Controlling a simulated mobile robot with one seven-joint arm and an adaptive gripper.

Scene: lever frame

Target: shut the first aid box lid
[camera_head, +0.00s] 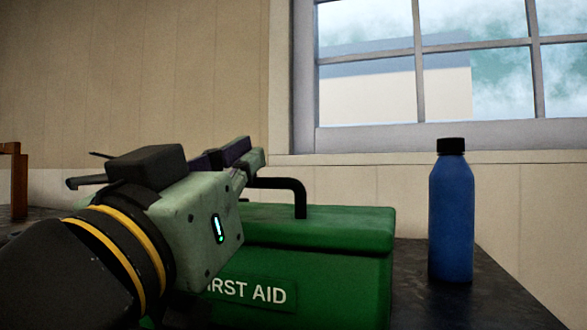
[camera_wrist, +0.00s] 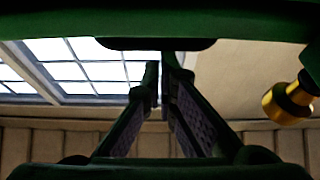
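The green first aid box (camera_head: 330,290) sits on the dark table, with FIRST AID lettering on its front, partly covered by my arm. Its green lid (camera_head: 345,228) lies across the top and looks down or nearly down; I cannot tell whether a small gap is left. A black handle (camera_head: 290,183) rises from the lid. My gripper (camera_head: 254,158) is above the left part of the lid, beside the handle, and hides the lid's left side. In the wrist view its two fingers (camera_wrist: 163,70) meet or almost meet at the tips, with nothing seen between them.
A blue bottle (camera_head: 451,215) with a black cap stands on the table to the right of the box. Dark table top (camera_head: 490,290) is bare around it. A window (camera_head: 440,75) is in the wall behind. A gold and black object (camera_wrist: 287,102) shows at the wrist view's right.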

